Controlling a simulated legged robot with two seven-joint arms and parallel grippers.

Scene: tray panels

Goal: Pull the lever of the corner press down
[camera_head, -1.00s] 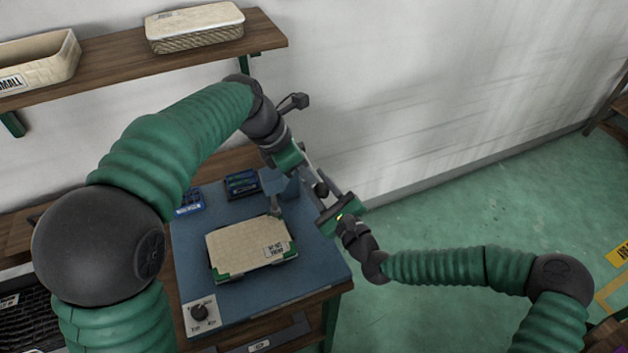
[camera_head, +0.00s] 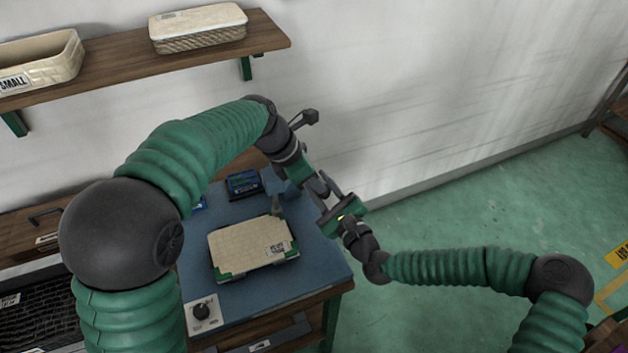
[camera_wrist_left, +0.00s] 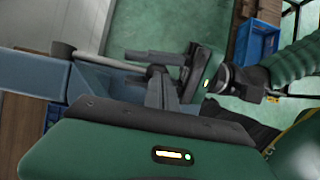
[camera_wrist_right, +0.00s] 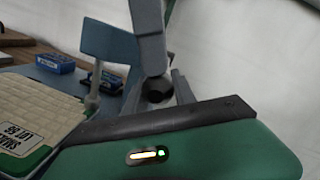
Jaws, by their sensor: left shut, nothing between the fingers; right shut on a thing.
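The corner press (camera_head: 276,186) is blue-grey and stands at the back right of the bench; its head and plunger also show in the right wrist view (camera_wrist_right: 108,42). Its lever (camera_wrist_right: 150,38) is a grey bar ending in a black ball knob (camera_wrist_right: 157,90). My right gripper (camera_head: 330,195) is shut on the knob, with a finger on each side of it. My left gripper (camera_head: 318,184) is shut and empty beside the press, close to the knob and the right fingers. The cream panel in its green-cornered tray (camera_head: 221,273) lies below the plunger, its label facing up.
Blue small boxes (camera_head: 243,184) sit on the blue bench mat (camera_head: 318,262) behind the tray. A wall shelf (camera_head: 110,62) with baskets hangs above. The floor to the right is open.

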